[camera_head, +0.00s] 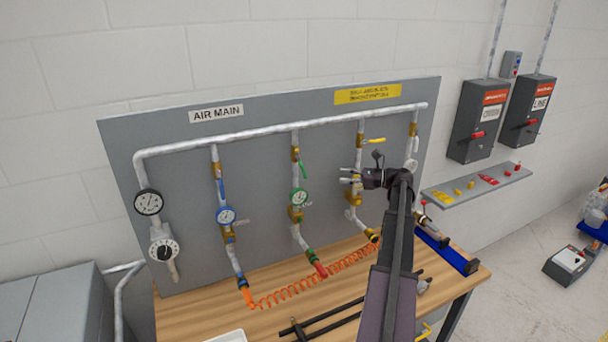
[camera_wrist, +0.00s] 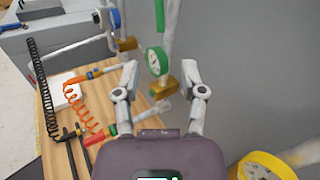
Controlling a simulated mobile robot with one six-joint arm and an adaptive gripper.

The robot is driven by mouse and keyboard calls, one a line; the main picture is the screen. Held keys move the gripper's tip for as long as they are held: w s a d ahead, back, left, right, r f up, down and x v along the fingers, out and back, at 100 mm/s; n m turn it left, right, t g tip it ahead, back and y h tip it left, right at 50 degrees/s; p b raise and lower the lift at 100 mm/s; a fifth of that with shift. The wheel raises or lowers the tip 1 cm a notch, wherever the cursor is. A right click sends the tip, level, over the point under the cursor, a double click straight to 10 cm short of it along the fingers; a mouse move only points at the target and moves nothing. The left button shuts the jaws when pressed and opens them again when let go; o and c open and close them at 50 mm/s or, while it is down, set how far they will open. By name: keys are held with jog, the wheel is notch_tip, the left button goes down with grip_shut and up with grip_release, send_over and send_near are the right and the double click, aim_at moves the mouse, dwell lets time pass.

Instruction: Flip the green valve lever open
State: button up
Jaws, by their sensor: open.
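The green valve lever (camera_head: 303,168) sits on a brass valve (camera_head: 295,154) high on the middle drop pipe. It points down, roughly along the pipe. Below it on the same pipe is a green-rimmed gauge (camera_head: 299,197). In the wrist view a long green piece, apparently the lever (camera_wrist: 168,18), shows at the top edge, and the green gauge (camera_wrist: 155,61) lies beyond the fingers. My gripper (camera_head: 344,175) is open and empty, to the right of the lever and slightly lower. Its spread fingers (camera_wrist: 160,76) frame the gauge in the wrist view and do not visibly touch anything.
A blue lever (camera_head: 221,188) and blue gauge (camera_head: 226,216) are on the pipe to the left. A yellow lever (camera_head: 375,141) sticks out right, above my gripper. An orange coiled hose (camera_head: 315,277) hangs low over the wooden bench (camera_head: 198,306). A yellow gauge (camera_wrist: 262,167) is near my wrist.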

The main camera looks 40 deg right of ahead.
aim_at(305, 173)
jog(key=shift+w+a, duration=0.1)
jog(key=shift+a, duration=0.05)
jog(key=x, duration=1.3)
jog(key=shift+w+a+f, duration=0.1)
jog(key=shift+w+a, duration=0.05)
jog(key=shift+w, duration=0.1)
grip_shut()
